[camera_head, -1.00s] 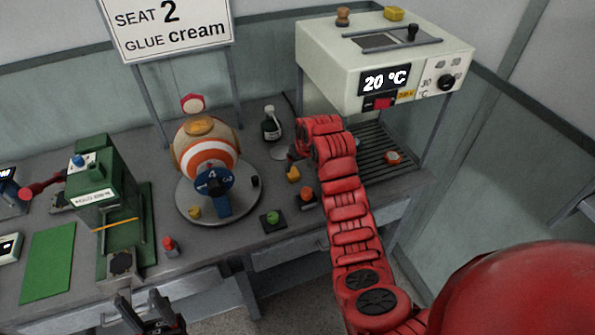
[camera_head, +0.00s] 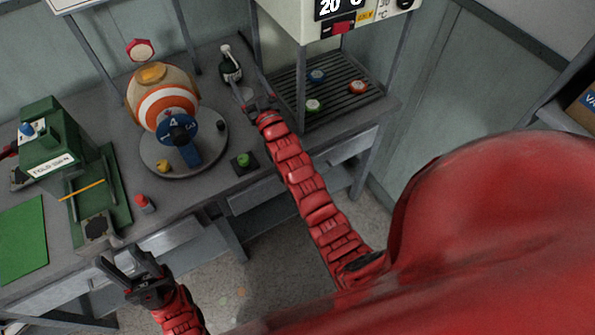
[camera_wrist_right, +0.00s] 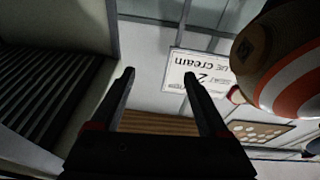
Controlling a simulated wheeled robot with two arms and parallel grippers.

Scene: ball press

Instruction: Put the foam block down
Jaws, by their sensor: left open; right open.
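I cannot pick out a foam block for certain in any view. My left gripper (camera_head: 120,257) is open and empty in front of the bench edge, below the green press (camera_head: 60,150). My right forearm hides part of the bench.
The striped ball (camera_head: 165,105) sits on a round turntable (camera_head: 210,150). A green button (camera_head: 244,160) and a red-topped item (camera_head: 144,203) stand near the front edge. The white machine (camera_head: 290,15) has a slatted rack (camera_head: 335,95) under it with several coloured discs.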

